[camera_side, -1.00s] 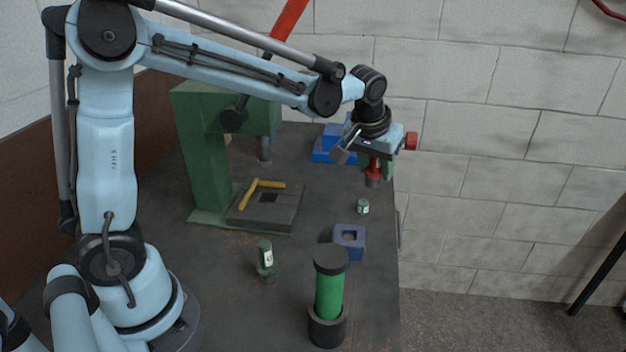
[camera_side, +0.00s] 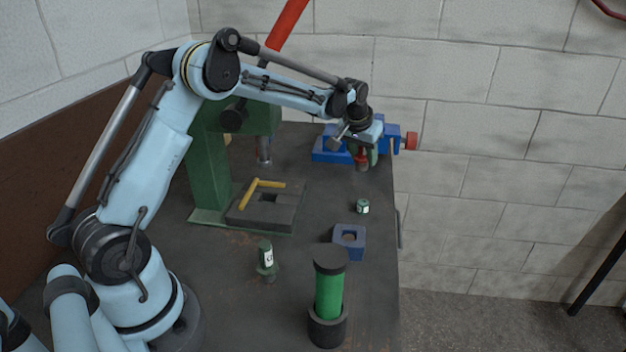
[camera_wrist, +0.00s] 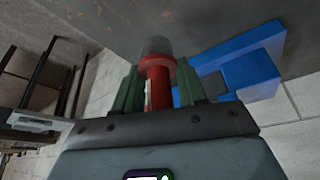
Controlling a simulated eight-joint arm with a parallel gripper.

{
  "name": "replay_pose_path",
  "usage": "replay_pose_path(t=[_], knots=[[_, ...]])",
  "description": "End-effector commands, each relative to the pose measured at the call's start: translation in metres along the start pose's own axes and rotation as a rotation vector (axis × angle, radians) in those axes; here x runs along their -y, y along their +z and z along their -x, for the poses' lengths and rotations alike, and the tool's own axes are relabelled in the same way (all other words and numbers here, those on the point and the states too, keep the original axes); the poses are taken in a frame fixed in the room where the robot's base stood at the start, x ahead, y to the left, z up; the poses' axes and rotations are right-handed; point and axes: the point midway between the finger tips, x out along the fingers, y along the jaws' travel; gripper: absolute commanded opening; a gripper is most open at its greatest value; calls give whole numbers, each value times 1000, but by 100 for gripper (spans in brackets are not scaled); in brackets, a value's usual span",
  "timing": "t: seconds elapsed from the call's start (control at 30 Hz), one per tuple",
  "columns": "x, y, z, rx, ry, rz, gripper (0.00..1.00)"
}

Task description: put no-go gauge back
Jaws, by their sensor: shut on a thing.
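The no-go gauge is a red cylinder with a grey end (camera_side: 361,158), hanging below my gripper (camera_side: 363,146) in the side view. In the wrist view the gauge (camera_wrist: 160,88) stands between the two green fingers of my gripper (camera_wrist: 158,72), which are shut on it. Its grey end points away from the palm. A green gauge-like piece with a white label (camera_side: 266,258) stands upright on the bench. A blue block with a round hole (camera_side: 349,238) sits to its right. I cannot tell whether the held gauge touches the bench.
A blue vise with a red handle end (camera_side: 330,154) is close behind my gripper. A green press (camera_side: 208,165) stands to the left, with a yellow angled bar (camera_side: 248,190) on its base.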

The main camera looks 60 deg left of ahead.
Motion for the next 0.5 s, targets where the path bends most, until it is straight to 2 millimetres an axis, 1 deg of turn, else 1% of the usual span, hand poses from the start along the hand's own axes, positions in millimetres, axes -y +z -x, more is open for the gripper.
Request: replay_pose_path(t=[0.03, 0.2, 0.27, 0.5], knots=[[7, -3, -6, 0, -1, 3, 6], [16, -6, -16, 0, 1, 0, 6], [16, -4, -20, 0, 1, 0, 6], [16, 8, -48, 0, 1, 0, 6]])
